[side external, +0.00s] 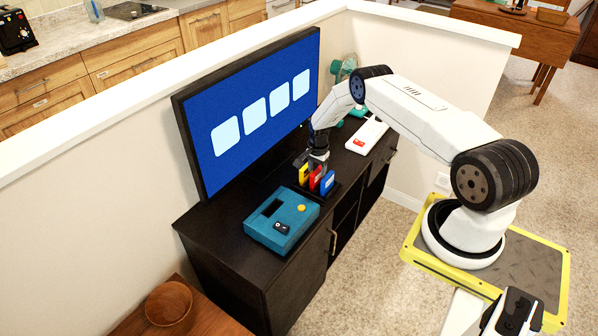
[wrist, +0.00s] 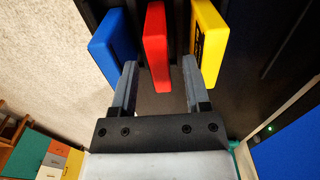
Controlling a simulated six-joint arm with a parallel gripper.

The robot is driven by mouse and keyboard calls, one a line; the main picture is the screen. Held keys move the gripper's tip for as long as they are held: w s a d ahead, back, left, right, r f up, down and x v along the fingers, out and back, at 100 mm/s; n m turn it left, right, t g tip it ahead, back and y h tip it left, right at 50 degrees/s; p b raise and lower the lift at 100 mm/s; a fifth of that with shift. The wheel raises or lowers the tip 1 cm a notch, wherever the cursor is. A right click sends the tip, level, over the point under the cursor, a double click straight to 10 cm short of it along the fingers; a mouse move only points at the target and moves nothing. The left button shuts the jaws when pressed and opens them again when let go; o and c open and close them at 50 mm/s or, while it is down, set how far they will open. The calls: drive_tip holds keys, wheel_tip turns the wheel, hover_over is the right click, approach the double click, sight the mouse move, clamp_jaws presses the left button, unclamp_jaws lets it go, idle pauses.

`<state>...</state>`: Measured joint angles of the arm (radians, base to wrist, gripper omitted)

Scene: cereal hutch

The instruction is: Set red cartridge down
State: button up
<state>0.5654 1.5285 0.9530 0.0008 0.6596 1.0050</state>
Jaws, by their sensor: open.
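The red cartridge (side external: 315,179) stands upright between the yellow cartridge (side external: 304,173) and the blue cartridge (side external: 328,182) in a dark holder on the black cabinet. In the wrist view the red cartridge (wrist: 157,45) is in the middle, with the blue cartridge (wrist: 115,45) on the left and the yellow cartridge (wrist: 208,42) on the right. My gripper (wrist: 160,66) is open, with one finger on each side of the red cartridge's near end. A gap shows on both sides. In the side view my gripper (side external: 318,160) is just above the cartridges.
A teal console (side external: 281,222) with a dark slot lies on the black cabinet (side external: 225,240) in front of the holder. A large blue screen (side external: 260,105) stands close behind. A white device (side external: 367,136) and a teal fan (side external: 345,66) are farther along the cabinet.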

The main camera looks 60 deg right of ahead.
sight(317, 171)
wheel_tip(317, 171, up, 12)
idle(0.7)
drive_tip(key=shift+f, duration=0.1)
idle(0.3)
drive_tip(key=s+a+r+n+t, duration=0.1)
drive_tip(key=s+a+r+n, duration=0.2)
drive_tip(key=a+r+n, duration=0.95)
drive_tip(key=s+a+r+n, duration=0.2)
drive_tip(key=s+a+r, duration=0.1)
drive_tip(key=s+a, duration=0.4)
drive_tip(key=s+a+r+n+t, duration=0.1)
drive_tip(key=s+a+r+n, duration=0.2)
drive_tip(key=s+a, duration=0.5)
drive_tip(key=shift+s+a+r+t, duration=0.2)
drive_tip(key=shift+a+r+t, duration=0.1)
drive_tip(key=shift+a+r, duration=0.6)
